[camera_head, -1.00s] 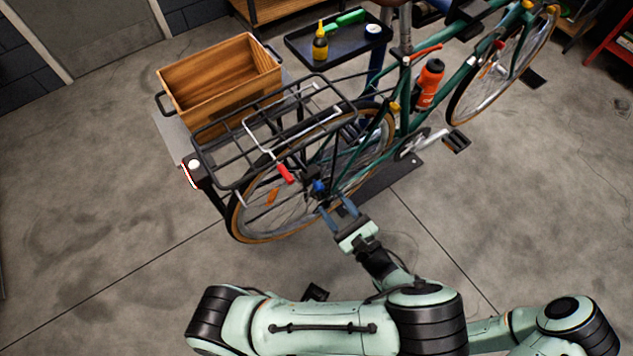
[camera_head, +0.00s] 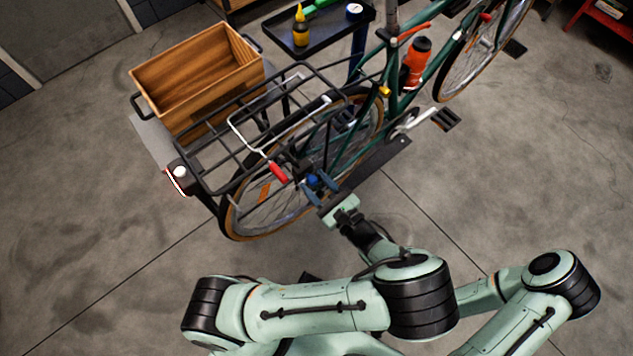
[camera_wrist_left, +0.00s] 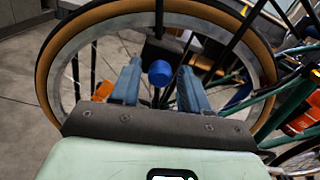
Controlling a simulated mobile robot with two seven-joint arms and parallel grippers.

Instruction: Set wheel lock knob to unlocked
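The wheel lock knob is a small blue knob (camera_head: 313,181) at the rear wheel's hub, on a dark block. It also shows as a blue round cap (camera_wrist_left: 160,73) in the left wrist view. My left gripper (camera_head: 318,184) is open, with its blue-grey fingers pointing at the hub. In the left wrist view, the left gripper's fingertips (camera_wrist_left: 160,68) stand to either side of the knob, with a visible gap on each side. Which way the knob is set cannot be told. My right gripper is not in view.
The bicycle's rear wheel (camera_wrist_left: 88,30) and spokes are close around the fingers. A wooden crate (camera_head: 160,98) and a black tool tray (camera_head: 335,38) stand behind. The floor in front is clear.

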